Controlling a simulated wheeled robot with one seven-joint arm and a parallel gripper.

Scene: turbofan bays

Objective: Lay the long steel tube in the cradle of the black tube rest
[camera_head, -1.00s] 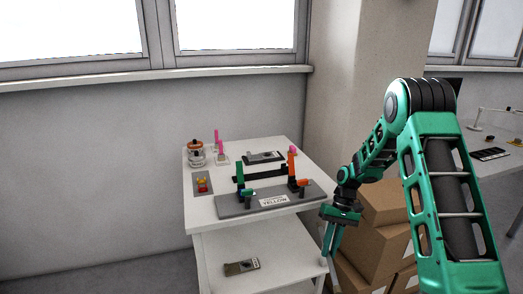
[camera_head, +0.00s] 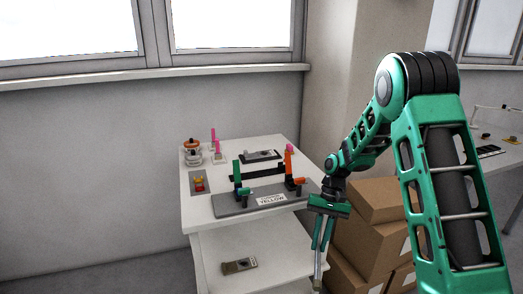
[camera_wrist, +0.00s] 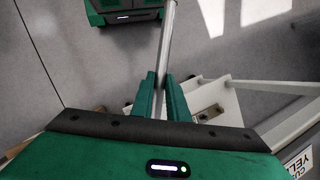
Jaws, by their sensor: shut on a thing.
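My gripper (camera_head: 322,243) is shut on the long steel tube (camera_head: 318,268) and holds it in the air beside the right front of the white table. In the wrist view the steel tube (camera_wrist: 168,40) runs up from between the gripper's fingers (camera_wrist: 160,98) to the top edge; its far end is cut off. A long low black piece (camera_head: 258,172), which looks like the black tube rest, lies on the table behind the grey board. My gripper is to the right of it and lower, apart from it. The cradle is too small to make out.
The grey board (camera_head: 235,205) with a YELLOW label carries a green post (camera_head: 238,175) and an orange post (camera_head: 289,165). A metal part (camera_head: 240,266) lies on the lower shelf. Cardboard boxes (camera_head: 370,240) stand at right.

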